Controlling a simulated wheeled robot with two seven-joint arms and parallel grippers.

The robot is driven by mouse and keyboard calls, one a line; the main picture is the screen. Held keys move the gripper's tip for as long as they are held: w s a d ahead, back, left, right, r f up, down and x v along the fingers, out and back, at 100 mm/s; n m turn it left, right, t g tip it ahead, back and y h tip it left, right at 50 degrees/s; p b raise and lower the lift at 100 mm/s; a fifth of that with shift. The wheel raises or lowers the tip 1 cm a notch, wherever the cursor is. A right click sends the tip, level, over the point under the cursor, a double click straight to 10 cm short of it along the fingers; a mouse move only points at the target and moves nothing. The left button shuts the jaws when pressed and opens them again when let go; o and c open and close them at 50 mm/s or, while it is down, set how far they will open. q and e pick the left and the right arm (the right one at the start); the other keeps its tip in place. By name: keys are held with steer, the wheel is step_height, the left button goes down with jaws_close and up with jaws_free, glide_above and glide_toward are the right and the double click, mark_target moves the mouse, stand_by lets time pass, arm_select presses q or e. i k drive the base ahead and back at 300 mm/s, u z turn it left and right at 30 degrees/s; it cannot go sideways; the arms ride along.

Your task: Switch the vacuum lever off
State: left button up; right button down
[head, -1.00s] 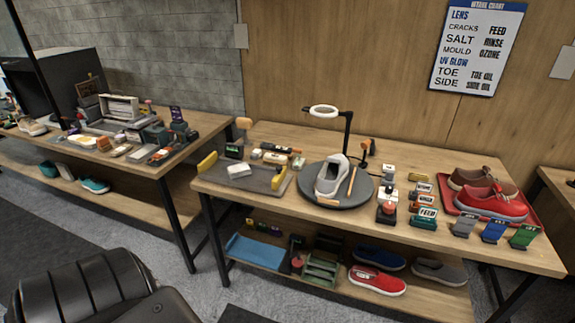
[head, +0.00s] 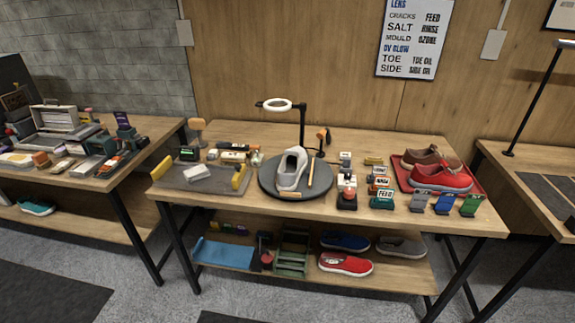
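I cannot make out the vacuum lever for certain. A small dark device with a red top (head: 347,199) stands near the front of the middle table (head: 250,209), right of the round dark turntable (head: 268,183). A white-grey sneaker (head: 291,168) sits on the turntable with a thin wooden stick (head: 310,174) beside it. A black stand with a white ring (head: 278,105) rises behind the sneaker, and a black and orange tool (head: 323,137) stands to its right. Neither of my grippers shows in the head view.
A red tray (head: 402,179) with red and brown shoes lies right, behind several small labelled stands (head: 443,203). The lower shelf (head: 300,278) holds shoes and bins. Grey floor (head: 90,255) lies open in front.

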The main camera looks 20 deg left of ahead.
mark_target(256, 147)
steer(key=z, duration=0.55)
steer(key=i, duration=1.45)
steer(key=u, duration=0.9)
steer(key=i, duration=0.55)
steer(key=u, duration=0.5)
